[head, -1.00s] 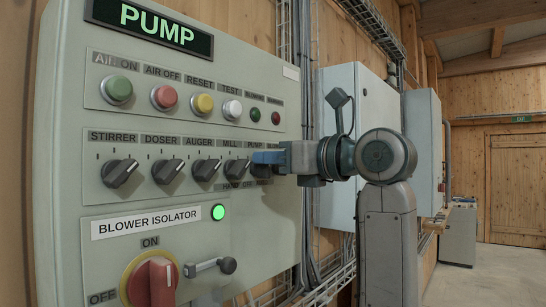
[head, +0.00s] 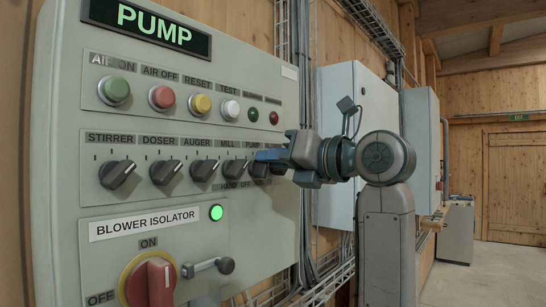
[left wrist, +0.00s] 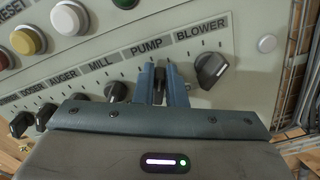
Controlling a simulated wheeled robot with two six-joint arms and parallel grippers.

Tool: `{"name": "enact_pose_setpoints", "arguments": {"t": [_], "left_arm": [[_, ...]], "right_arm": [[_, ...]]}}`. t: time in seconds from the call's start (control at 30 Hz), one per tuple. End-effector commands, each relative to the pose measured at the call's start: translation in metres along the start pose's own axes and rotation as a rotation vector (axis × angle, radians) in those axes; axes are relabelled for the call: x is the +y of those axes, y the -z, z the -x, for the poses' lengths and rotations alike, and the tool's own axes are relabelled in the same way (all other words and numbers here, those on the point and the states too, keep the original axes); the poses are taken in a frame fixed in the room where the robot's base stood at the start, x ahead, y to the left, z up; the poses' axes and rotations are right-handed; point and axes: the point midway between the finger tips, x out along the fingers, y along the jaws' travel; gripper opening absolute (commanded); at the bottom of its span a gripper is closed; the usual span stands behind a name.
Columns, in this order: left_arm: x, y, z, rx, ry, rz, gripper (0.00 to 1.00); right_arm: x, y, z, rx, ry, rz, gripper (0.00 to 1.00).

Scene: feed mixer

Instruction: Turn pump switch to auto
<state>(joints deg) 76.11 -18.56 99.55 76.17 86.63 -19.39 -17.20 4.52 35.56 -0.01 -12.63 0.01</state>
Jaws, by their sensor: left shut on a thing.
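The pump switch (head: 258,170) is a dark rotary knob in the lower switch row on the grey control panel (head: 235,115). My left gripper (head: 257,157) reaches it from the right and hides much of it. In the left wrist view, the blue fingers (left wrist: 161,72) are shut on the pump switch (left wrist: 159,82), under the label PUMP. The gripper is rolled relative to the panel. The HAND and OFF marks show below the switch; the AUTO mark is hidden in the head view. I cannot tell which mark the knob points at. My right gripper is not in view.
The mill switch (head: 231,169) stands close left of the pump switch. The blower switch (left wrist: 211,70) is close on the other side. Coloured buttons and a black sign reading PUMP (head: 152,25) are above. The red blower isolator handle (head: 150,284) is below left.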

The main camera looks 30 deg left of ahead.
Motion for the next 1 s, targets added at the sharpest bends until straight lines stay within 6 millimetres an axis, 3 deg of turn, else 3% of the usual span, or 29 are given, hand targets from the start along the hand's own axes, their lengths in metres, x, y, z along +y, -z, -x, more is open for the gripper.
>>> {"name": "enact_pose_setpoints", "arguments": {"t": [0.5, 1.0], "left_arm": [[-0.0056, 0.0004, -0.0002, -0.001, -0.001, -0.326, 0.0], [-0.0066, 0.0009, -0.0002, -0.001, -0.001, -0.384, 0.0]], "right_arm": [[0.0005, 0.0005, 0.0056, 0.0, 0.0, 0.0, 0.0], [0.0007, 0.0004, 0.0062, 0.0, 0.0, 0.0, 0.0]]}}
